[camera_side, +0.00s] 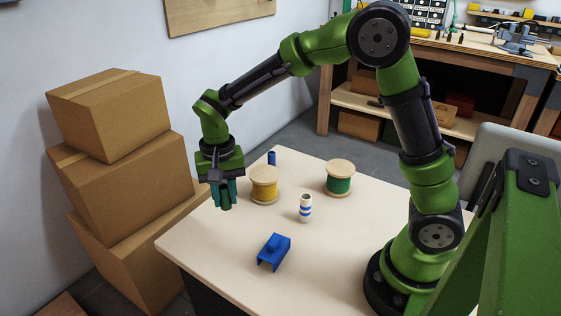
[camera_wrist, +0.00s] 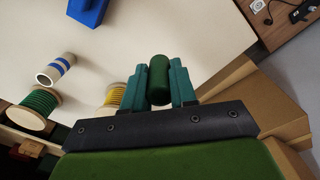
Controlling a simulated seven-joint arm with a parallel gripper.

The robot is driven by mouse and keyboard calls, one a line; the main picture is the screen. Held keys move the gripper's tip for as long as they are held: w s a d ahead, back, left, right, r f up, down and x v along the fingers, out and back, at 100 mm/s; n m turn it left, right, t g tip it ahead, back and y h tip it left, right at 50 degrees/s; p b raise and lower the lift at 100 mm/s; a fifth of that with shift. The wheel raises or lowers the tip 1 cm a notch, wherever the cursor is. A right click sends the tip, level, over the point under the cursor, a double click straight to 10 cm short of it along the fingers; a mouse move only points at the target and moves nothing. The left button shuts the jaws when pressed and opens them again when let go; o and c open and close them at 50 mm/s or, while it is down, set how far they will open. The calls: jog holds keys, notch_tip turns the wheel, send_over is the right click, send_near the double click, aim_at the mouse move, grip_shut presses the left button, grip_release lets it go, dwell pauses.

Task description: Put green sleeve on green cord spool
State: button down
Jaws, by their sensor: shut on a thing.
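My gripper (camera_side: 226,190) is shut on a dark green sleeve (camera_side: 226,203), held upright at the left edge of the table in the side view. In the wrist view the sleeve (camera_wrist: 159,80) sits between the two teal fingers of my gripper (camera_wrist: 161,88). The green cord spool (camera_side: 339,180) stands upright on the table with pale wooden flanges, well to the right of my gripper. It also shows at the left of the wrist view (camera_wrist: 39,104). The spool's wooden top looks bare.
A yellow cord spool (camera_side: 264,187) stands between my gripper and the green spool. A small blue cylinder (camera_side: 271,157) stands behind it. Cardboard boxes (camera_side: 122,170) are stacked left of the table (camera_side: 215,255).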

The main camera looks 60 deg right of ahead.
jog(key=s+d+r+m, duration=0.2)
jog(key=s+d+r, duration=0.1)
jog(key=d, duration=0.5)
jog(key=s+d+r+m, duration=0.3)
jog(key=s+d, duration=0.1)
jog(key=d, duration=0.4)
jog(key=s+d+f+m, duration=0.1)
jog(key=s+d+m, duration=0.15)
jog(key=s, duration=0.65)
jog(key=s+d+f+m, duration=0.2)
jog(key=s+m, duration=0.1)
jog(key=s, duration=0.7)
send_over(340, 167)
jog(key=shift+s+f+n, duration=0.1)
jog(key=shift+f+n, duration=0.15)
jog(key=shift+f, duration=0.35)
jog(key=shift+d+f, duration=0.1)
jog(key=shift+f, duration=1.65)
jog(key=shift+f, duration=0.1)
